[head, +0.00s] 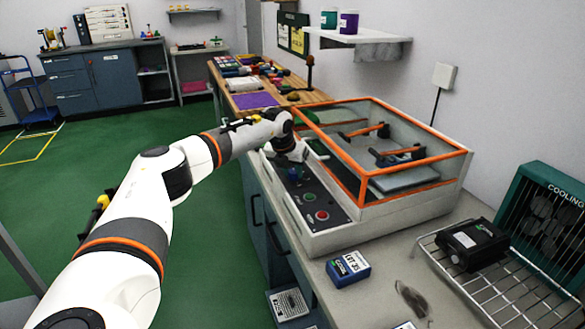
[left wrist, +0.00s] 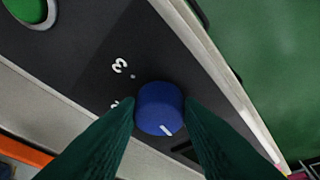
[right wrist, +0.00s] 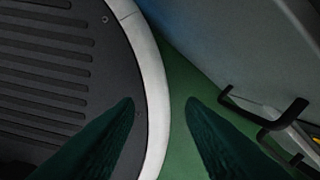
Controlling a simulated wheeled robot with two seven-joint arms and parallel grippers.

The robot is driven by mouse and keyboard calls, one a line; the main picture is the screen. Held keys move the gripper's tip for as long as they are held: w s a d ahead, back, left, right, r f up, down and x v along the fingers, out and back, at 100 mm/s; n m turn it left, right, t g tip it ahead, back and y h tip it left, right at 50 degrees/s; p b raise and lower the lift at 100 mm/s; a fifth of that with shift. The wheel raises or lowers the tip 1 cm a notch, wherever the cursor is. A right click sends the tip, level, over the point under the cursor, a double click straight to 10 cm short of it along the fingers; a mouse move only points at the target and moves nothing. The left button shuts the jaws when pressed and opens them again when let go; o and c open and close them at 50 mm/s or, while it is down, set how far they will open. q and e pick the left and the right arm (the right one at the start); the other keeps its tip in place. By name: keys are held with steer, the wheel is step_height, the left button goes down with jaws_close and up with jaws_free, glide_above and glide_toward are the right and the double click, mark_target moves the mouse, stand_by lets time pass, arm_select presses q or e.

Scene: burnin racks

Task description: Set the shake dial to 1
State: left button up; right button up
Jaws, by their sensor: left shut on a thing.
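The shake dial (left wrist: 158,106) is a blue knob on a dark control panel (left wrist: 90,45). Its white pointer line faces the lower right in the left wrist view. A printed 3 stands up-left of it, and another mark below the 3 is partly hidden by a finger. My left gripper (left wrist: 161,105) is shut on the dial, one finger on each side. In the head view the left gripper (head: 291,165) is over the panel of the orange-framed shaker (head: 345,232). My right gripper (right wrist: 161,102) has its fingers apart with nothing between them; it is outside the head view.
A green button (head: 309,197) and a red button (head: 322,215) sit on the panel near the dial. A blue box (head: 348,268) and a wire rack (head: 478,290) with a black device (head: 472,244) are on the counter. Cabinet handles (right wrist: 280,118) show beside the right gripper.

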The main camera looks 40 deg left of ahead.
arm_select(q)
steer(key=m+h, duration=0.1)
steer(key=m, duration=0.1)
steer(key=shift+a+r+m+p, duration=0.1)
steer(key=shift+m+p, duration=0.2)
steer(key=shift+p, duration=0.1)
steer(key=m+h, duration=0.1)
steer(key=m, duration=0.1)
steer(key=shift+w+a+m, duration=0.1)
steer(key=shift+m, duration=0.3)
steer(key=shift+m+g+h+b, duration=0.3)
steer(key=shift+m+h+b, duration=0.3)
steer(key=shift+m, duration=0.6)
steer(key=shift+w+a+m+b, duration=0.1)
steer(key=shift+a+m+b, duration=0.05)
steer(key=shift+m+b, duration=0.7)
steer(key=shift+m+h, duration=0.25)
steer(key=shift+h, duration=0.05)
steer(key=o, duration=1)
steer(key=shift+c, duration=0.2)
